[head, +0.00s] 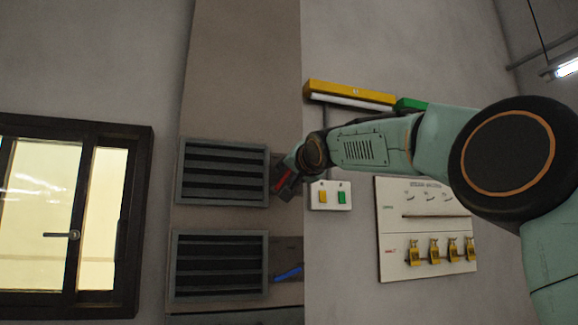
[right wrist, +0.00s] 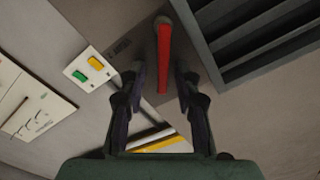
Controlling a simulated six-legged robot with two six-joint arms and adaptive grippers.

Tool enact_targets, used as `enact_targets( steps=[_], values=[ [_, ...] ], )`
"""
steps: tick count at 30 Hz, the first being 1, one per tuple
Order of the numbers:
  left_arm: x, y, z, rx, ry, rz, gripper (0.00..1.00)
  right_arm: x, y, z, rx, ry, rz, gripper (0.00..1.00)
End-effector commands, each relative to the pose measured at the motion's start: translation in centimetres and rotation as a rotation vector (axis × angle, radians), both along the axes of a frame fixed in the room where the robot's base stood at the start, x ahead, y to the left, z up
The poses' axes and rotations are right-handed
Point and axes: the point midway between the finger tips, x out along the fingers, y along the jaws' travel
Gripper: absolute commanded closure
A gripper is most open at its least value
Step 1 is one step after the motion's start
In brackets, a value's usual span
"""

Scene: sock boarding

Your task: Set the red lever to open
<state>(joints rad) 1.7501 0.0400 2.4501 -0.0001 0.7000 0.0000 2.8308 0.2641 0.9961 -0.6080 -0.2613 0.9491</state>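The red lever (right wrist: 164,62) shows in the right wrist view as a long red bar beside a grey louvred vent. Its near end lies between the fingers of my right gripper (right wrist: 160,78), which are apart on either side of it. No contact with the lever shows. In the head view the right gripper (head: 288,184) is at the upper vent's right edge, and a bit of the red lever (head: 279,179) shows beside it; the rest is hidden by the gripper. My left gripper is not in view.
Two louvred vents (head: 181,172) stand one above the other, with a blue lever (head: 289,273) beside the lower one. To the right are a switch plate (head: 331,205) with yellow and green switches and a white panel (head: 390,240) with several brass fittings. A window (head: 140,200) is at left.

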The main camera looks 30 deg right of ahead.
Motion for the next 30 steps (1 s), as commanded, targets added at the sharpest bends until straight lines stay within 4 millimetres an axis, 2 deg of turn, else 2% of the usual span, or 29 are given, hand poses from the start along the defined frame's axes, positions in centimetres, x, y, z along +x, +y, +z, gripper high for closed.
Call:
enact_targets(
  steps=[12,23,30],
  values=[
    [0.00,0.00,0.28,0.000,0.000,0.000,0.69,0.48,-0.15,-0.10,0.000,0.000,0.000,0.69],
    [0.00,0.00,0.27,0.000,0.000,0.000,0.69,0.46,-0.13,-0.08,0.000,0.000,0.000,0.99],
    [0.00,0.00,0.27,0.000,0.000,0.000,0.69,0.49,-0.08,-0.14,0.000,0.001,0.001,1.00]
  ],
)
